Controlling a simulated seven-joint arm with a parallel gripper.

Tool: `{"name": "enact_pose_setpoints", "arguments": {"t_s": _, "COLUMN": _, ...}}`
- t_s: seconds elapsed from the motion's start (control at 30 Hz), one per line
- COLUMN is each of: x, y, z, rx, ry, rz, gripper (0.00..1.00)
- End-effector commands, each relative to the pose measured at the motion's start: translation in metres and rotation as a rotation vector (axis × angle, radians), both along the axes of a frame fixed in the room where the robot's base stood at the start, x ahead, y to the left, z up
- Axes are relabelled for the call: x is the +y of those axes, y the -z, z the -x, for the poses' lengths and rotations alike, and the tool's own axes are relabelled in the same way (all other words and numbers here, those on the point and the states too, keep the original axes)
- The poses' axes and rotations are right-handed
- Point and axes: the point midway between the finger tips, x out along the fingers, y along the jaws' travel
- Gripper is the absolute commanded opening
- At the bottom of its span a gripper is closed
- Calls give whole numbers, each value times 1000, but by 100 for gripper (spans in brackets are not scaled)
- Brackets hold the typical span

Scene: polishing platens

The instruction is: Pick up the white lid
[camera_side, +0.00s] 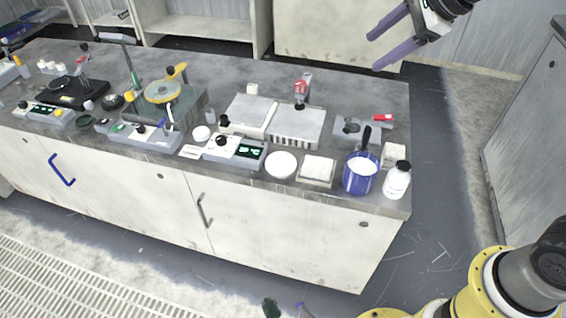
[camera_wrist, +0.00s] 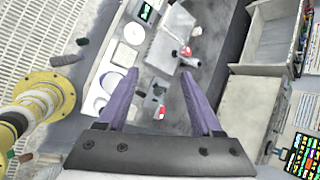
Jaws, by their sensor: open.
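A flat white round disc, which looks like the white lid (camera_side: 281,165), lies near the front edge of the grey bench, between a meter with a green display and a pale square block. It also shows in the wrist view (camera_wrist: 133,34), beyond the left fingertip. A smaller white round piece (camera_side: 201,133) lies farther left, so which is meant is not certain. My gripper (camera_side: 373,52) is open and empty, with purple fingers spread, high above and beyond the bench's right end. In the wrist view the fingers (camera_wrist: 159,73) stand apart with nothing between them.
A blue mug (camera_side: 350,178) with white contents and a dark handle, and a white bottle (camera_side: 396,184) with a black cap, stand right of the disc. The square block (camera_side: 317,171) is close beside it. Grey-white boxes (camera_side: 297,128) and a red-topped item (camera_side: 301,90) stand behind.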

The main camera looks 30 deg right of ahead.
Motion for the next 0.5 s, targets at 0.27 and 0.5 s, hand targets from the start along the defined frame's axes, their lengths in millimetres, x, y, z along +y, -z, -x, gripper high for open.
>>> {"name": "enact_pose_setpoints", "arguments": {"t_s": 0.27, "x": 39, "y": 94, "z": -110, "rx": 212, "ry": 305, "rz": -264, "gripper": 67}}
{"name": "enact_pose_setpoints", "arguments": {"t_s": 0.5, "x": 65, "y": 200, "z": -144, "rx": 364, "ry": 355, "rz": -277, "gripper": 67}}
